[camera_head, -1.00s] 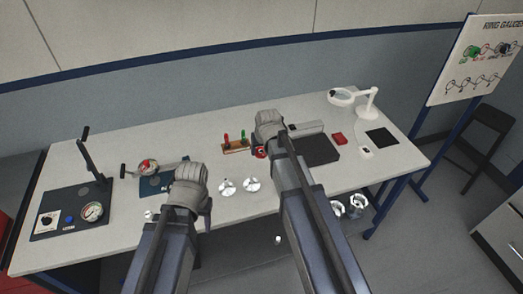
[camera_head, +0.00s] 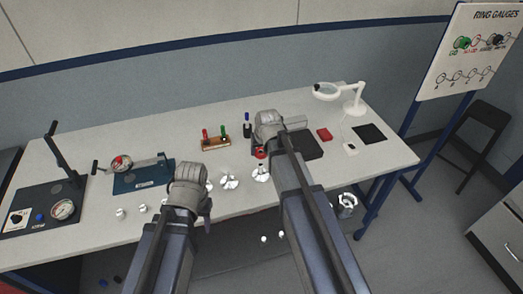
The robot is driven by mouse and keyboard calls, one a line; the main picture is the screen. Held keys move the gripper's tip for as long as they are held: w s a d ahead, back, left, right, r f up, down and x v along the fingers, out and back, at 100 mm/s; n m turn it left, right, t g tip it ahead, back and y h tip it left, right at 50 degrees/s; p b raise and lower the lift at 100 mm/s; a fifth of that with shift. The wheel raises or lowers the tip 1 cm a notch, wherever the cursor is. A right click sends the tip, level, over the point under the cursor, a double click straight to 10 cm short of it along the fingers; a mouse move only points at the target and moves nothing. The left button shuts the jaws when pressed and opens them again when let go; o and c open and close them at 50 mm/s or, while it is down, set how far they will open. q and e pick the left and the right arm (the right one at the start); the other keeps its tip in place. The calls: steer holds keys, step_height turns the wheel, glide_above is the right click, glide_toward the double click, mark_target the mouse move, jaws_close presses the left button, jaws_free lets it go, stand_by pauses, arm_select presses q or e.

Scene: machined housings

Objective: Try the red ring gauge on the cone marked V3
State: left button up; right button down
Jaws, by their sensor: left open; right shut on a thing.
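The red ring gauge (camera_head: 261,153) is small, at the front of my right gripper (camera_head: 263,147), which is shut on it. Just below it in the picture stands a shiny metal housing (camera_head: 261,173); I cannot tell whether ring and housing touch. Another such housing (camera_head: 229,181) stands to its left, and a third (camera_head: 208,184) is partly hidden by my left arm. No V3 mark is readable, so I cannot tell which cone carries it. My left gripper (camera_head: 207,208) is open and empty near the table's front edge; its fingers are mostly hidden.
A wooden rack (camera_head: 215,145) with red and green handled gauges stands behind the housings, with a blue-handled gauge (camera_head: 247,126) beside it. A blue-based fixture (camera_head: 144,178) and dial gauge plate (camera_head: 45,207) are left. A magnifier lamp (camera_head: 355,103) and dark pad (camera_head: 369,133) are right.

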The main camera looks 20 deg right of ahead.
mark_target(261, 158)
steer(key=shift+f+b, duration=2.15)
steer(key=shift+f, duration=0.15)
steer(key=shift+f+b, duration=0.65)
steer(key=shift+r, duration=0.25)
stand_by(2.1)
steer(key=shift+r+p, duration=1.65)
steer(key=shift+p, duration=0.2)
steer(key=shift+f, duration=0.2)
steer(key=shift+f+b, duration=1.05)
steer(key=shift+b, duration=0.2)
